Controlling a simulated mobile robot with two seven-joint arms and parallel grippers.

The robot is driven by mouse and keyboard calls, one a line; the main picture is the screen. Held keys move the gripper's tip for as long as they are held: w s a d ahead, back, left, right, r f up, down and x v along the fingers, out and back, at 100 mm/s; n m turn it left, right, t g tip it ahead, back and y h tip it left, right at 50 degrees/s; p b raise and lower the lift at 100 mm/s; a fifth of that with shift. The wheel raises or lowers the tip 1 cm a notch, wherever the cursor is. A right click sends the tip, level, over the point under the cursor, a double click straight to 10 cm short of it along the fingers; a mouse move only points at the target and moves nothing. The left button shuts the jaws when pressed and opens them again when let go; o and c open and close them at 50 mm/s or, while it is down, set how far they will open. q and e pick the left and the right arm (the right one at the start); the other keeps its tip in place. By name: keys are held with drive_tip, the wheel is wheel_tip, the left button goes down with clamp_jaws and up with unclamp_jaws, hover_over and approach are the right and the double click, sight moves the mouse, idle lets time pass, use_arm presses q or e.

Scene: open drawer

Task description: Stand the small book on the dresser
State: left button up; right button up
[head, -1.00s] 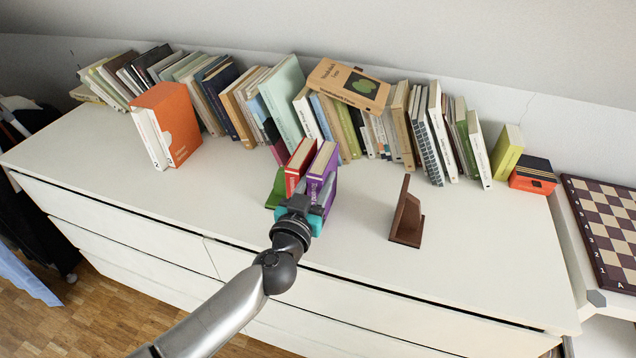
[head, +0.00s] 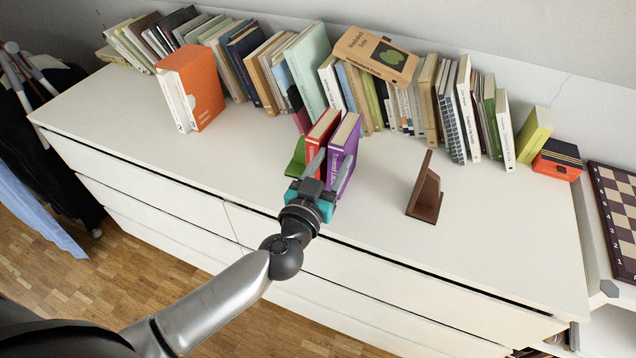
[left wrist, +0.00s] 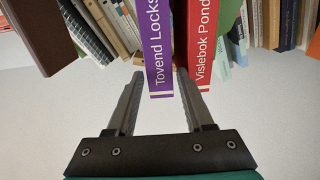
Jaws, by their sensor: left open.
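A purple book (head: 345,153) stands upright near the front of the dresser top (head: 255,165), beside a red book (head: 322,133). In the left wrist view the purple spine (left wrist: 157,50) reads "Tovend Locks" and the red spine (left wrist: 201,45) "Vislebok Pond". A green bookend (head: 296,160) stands left of the red book. My left gripper (head: 330,172) is open at the purple book. In the left wrist view its fingers (left wrist: 160,72) lie either side of the purple spine, the right one near the gap to the red book. Contact cannot be told. My right gripper is not in view.
A brown bookend (head: 425,195) stands to the right, with clear dresser top around it. A row of books (head: 310,75) lines the back. An orange box file (head: 200,85) stands at the left. A chessboard (head: 615,215) lies at the far right.

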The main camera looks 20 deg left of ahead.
use_arm(q)
drive_tip(key=s, duration=0.8)
drive_tip(key=shift+p, duration=0.35)
drive_tip(key=shift+s, duration=0.1)
